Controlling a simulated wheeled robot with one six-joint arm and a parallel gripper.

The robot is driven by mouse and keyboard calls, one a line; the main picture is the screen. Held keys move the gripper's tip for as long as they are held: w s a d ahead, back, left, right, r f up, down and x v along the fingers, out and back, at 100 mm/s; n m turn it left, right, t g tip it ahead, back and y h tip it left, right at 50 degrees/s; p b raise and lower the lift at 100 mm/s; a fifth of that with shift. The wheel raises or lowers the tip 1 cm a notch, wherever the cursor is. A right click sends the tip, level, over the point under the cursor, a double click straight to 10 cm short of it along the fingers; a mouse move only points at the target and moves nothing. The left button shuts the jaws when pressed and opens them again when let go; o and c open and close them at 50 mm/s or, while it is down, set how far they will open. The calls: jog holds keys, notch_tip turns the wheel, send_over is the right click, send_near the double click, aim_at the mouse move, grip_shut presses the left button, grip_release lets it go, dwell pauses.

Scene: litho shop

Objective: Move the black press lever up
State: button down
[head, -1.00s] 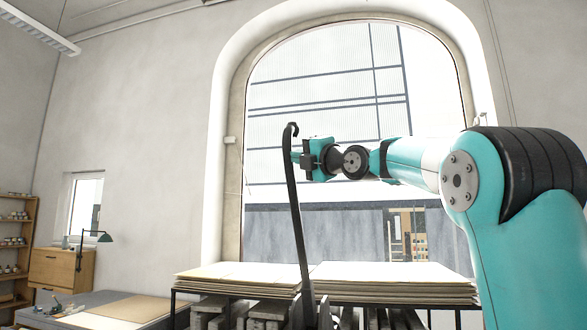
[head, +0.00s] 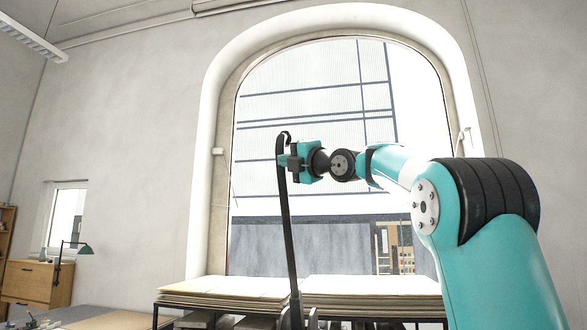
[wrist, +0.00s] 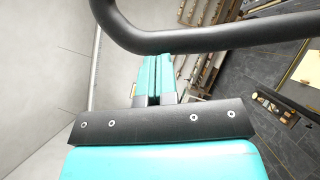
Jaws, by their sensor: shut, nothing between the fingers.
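The black press lever (head: 288,225) is a long thin bar with a hooked top. In the head view it stands nearly upright in front of the arched window, and its lower end runs out of the picture. My gripper (head: 282,161) is at the lever's upper part, just below the hook, with its teal fingers overlapping the bar. In the wrist view the lever (wrist: 215,39) crosses the top as a curved dark bar, just past the fingertips. My gripper (wrist: 152,66) is shut there with nothing between its fingers. I cannot tell whether the fingers touch the lever.
Stacks of pale boards (head: 370,286) lie on a low rack behind the lever. A wooden cabinet (head: 36,283) and a green desk lamp (head: 76,246) stand at the left. The air around the lever's top is clear.

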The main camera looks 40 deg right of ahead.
jog(key=a+b+v, duration=0.1)
jog(key=b+v, duration=0.6)
jog(key=v, duration=0.5)
jog(key=shift+s+d+h, duration=0.15)
jog(key=shift+s+h, duration=0.05)
jog(key=shift+h, duration=0.1)
jog(key=shift+r, duration=0.2)
jog(key=w+a+f+m+g+y+b, duration=0.1)
jog(key=w+a+f+m+g, duration=0.25)
jog(key=f, duration=0.55)
jog(key=w+a+f+m+g+y+b, duration=0.1)
jog(key=w+a+f+m, duration=0.25)
jog(key=a+f, duration=0.4)
jog(key=s+a+f+m+g+y, duration=0.1)
jog(key=a+f+m+g, duration=0.3)
jog(key=f, duration=0.5)
jog(key=s+a+f+m+g+y, duration=0.1)
jog(key=s+a+f+g, duration=0.1)
jog(key=a+f, duration=0.55)
jog(key=s+a+f+m+g+h+b, duration=0.1)
jog(key=s+a+f+g, duration=0.3)
jog(key=s+f, duration=0.7)
jog(key=s+a+f+m+g+h+b, duration=0.1)
jog(key=s+a+f+m+g, duration=0.3)
jog(key=s+f, duration=0.8)
notch_tip(320, 180, down, 2)
jog(key=shift+a+f+g+b, duration=0.2)
jog(key=shift+a+g+b, duration=0.2)
jog(key=shift+g, duration=0.65)
